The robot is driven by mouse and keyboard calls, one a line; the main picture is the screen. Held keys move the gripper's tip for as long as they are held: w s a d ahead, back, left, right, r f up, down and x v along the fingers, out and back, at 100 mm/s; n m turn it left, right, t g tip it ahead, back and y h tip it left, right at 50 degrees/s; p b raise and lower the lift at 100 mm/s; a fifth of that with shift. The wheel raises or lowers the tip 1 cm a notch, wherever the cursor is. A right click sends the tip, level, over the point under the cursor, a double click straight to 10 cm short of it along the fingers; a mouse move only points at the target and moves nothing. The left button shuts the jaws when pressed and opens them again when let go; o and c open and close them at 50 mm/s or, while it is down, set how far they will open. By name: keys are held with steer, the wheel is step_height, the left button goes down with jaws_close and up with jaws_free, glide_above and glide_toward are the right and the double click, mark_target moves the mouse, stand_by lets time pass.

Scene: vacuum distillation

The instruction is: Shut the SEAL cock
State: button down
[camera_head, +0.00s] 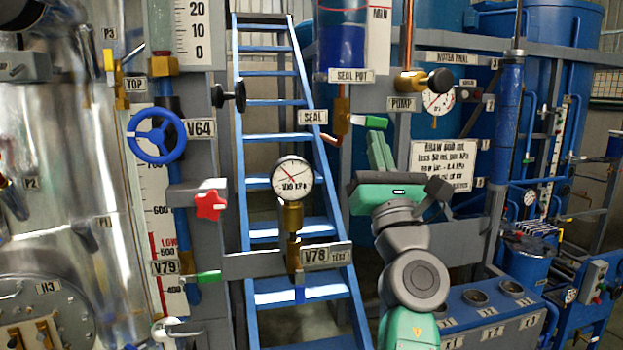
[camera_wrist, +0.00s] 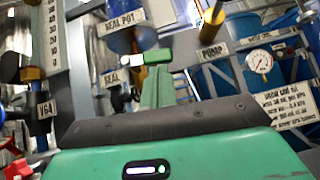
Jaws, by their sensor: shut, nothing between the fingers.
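The SEAL cock (camera_head: 341,112) is a brass body on the line below the seal pot, beside the SEAL label (camera_head: 313,117). Its lever (camera_head: 376,123) has a green grip and sticks out to the right, about level. My gripper (camera_head: 379,140) is shut and empty, its pale green fingers pointing up just below the lever. In the wrist view, the fingertips of my gripper (camera_wrist: 157,70) lie right under the lever's green end (camera_wrist: 158,56). I cannot tell whether they touch it. The brass body is partly visible behind the lever there.
The seal pot (camera_head: 340,50) stands above the cock. A PUMP valve with a black knob (camera_head: 440,79) and a gauge (camera_head: 438,101) are to the right. A 100 kPa gauge (camera_head: 292,180) and the V78 label (camera_head: 326,255) are lower left. A blue ladder (camera_head: 272,103) stands behind.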

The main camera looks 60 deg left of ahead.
steer(key=shift+w+d+r+b, duration=0.1)
steer(key=shift+w+r+b, duration=0.15)
steer(key=shift+b, duration=0.35)
steer(key=shift+r, duration=0.1)
steer(key=shift+w, duration=0.1)
steer(key=a+f+b+v, duration=0.1)
steer(key=v, duration=0.5)
steer(key=w+f+b+v, duration=0.1)
steer(key=b+v, duration=0.1)
steer(key=v, duration=0.5)
steer(key=shift+a, duration=0.45)
